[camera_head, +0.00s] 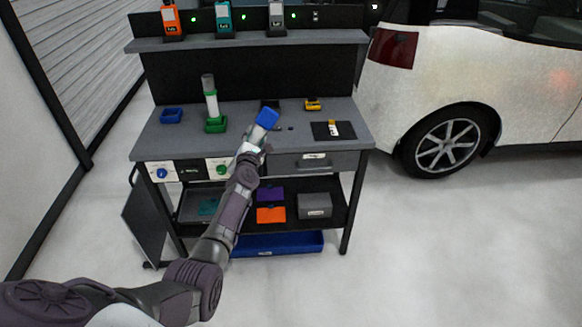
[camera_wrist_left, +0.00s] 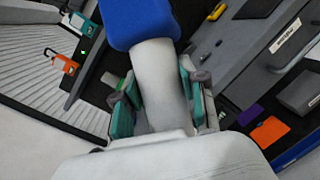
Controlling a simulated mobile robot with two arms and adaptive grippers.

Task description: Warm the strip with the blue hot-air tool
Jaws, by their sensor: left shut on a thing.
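The blue hot-air tool (camera_head: 267,118) is in my left gripper (camera_head: 254,142), held over the front of the workbench top. In the left wrist view its blue part (camera_wrist_left: 138,20) is beyond the fingers. Its pale grey body (camera_wrist_left: 158,85) sits between the teal finger pads of the left gripper (camera_wrist_left: 157,98). A dark mat (camera_head: 318,131) lies on the bench to the right of the tool, with a small white and yellow piece (camera_head: 333,128) on it. I cannot tell whether this piece is the strip. My right gripper is not in view.
The bench (camera_head: 185,140) holds an empty-looking blue cradle (camera_head: 171,115), a green cradle (camera_head: 215,125) with an upright grey-and-green tool (camera_head: 210,95), and a yellow item (camera_head: 313,104). An upper shelf (camera_head: 240,41) carries several devices. A white car (camera_head: 460,75) stands to the right.

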